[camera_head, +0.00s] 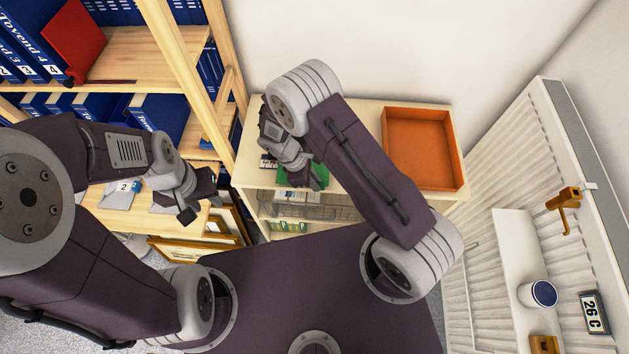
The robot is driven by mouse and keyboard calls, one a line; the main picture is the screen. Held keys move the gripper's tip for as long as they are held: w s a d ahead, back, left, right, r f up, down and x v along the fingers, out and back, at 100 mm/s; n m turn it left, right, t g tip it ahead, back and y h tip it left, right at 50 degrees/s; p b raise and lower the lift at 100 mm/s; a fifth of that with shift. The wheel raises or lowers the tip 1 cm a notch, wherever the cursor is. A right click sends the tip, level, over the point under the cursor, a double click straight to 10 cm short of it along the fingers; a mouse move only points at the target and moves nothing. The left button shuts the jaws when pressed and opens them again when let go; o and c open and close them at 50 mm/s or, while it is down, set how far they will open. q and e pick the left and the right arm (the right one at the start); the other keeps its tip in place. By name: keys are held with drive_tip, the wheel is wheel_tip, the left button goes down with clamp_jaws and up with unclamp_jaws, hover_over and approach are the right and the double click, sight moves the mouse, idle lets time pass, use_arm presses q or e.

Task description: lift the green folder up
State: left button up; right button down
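The green folder (289,177) lies on top of the pale wooden cabinet (350,112), mostly hidden under my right gripper. Only parts of its green surface show. My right gripper (306,178) points down right over the folder. Whether its fingers touch or grip the folder is hidden by the wrist. My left gripper (199,199) hangs at the left, near the lower shelf board, well apart from the folder. Its dark fingers look spread, with nothing between them.
An orange tray (452,147) stands on the cabinet's right side. A wooden shelf with blue binders (160,113) and a red folder (75,38) rises at the left. Framed prints (230,222) lean below.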

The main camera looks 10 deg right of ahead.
drive_tip(key=c, duration=1.3)
unclamp_jaws()
drive_tip(key=shift+w, duration=0.1)
drive_tip(key=shift+c, duration=0.2)
drive_tip(key=s+b+v, duration=0.1)
drive_tip(key=v, duration=0.8)
drive_tip(key=shift+w, duration=0.4)
drive_tip(key=shift+r, duration=0.1)
